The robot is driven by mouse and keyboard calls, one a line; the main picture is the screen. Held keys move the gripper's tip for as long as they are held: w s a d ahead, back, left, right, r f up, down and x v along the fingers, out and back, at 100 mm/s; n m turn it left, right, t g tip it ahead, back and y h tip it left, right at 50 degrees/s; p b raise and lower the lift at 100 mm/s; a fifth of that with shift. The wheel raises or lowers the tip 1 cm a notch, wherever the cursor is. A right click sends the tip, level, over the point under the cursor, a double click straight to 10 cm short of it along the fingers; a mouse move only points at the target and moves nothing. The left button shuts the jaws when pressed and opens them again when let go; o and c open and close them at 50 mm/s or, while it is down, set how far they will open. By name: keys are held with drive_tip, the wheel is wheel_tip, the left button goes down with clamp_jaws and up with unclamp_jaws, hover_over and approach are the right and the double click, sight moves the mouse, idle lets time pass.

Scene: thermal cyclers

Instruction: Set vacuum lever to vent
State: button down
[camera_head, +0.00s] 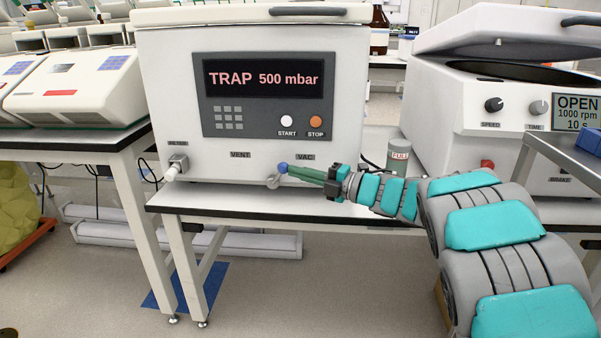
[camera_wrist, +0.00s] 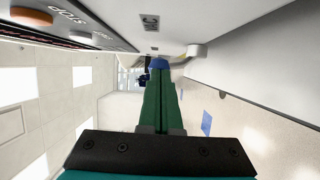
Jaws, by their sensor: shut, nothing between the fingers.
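The vacuum lever shows in the head view as a blue ball knob (camera_head: 283,167) above a small grey hub (camera_head: 273,182), low on the white chamber's front. The knob lies between the VENT label (camera_head: 240,155) and the VAC label (camera_head: 305,157), nearer VAC. My gripper (camera_head: 292,171) reaches in from the right with its green fingers shut and empty. Its tips are at the right side of the knob; contact cannot be made out. In the wrist view the blue knob (camera_wrist: 160,62) shows just beyond the closed fingertips (camera_wrist: 160,72). The lever's shaft is mostly hidden there.
The chamber's display (camera_head: 263,78) reads TRAP 500 mbar. A white filter fitting (camera_head: 176,168) sticks out at its lower left. A bottle marked FULL (camera_head: 399,157) stands behind my arm, beside an open-lidded centrifuge (camera_head: 470,120). The space left of the knob is clear.

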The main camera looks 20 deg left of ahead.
drive_tip(key=s+a+r+n+h+p, duration=0.1)
drive_tip(key=a+r+h+p, duration=0.2)
drive_tip(key=a+p, duration=0.3)
drive_tip(key=shift+s+a+r+h+p, duration=0.25)
drive_tip(key=shift+a+r+h+p, duration=0.1)
drive_tip(key=shift+h, duration=0.15)
drive_tip(key=shift+r, duration=0.15)
drive_tip(key=shift+r+p, duration=0.6)
drive_tip(key=shift+r, duration=0.1)
drive_tip(key=shift+d, duration=0.1)
drive_tip(key=s+d+r, duration=0.3)
drive_tip(key=d+r, duration=0.6)
drive_tip(key=shift+d+r, duration=0.2)
drive_tip(key=shift+d, duration=0.15)
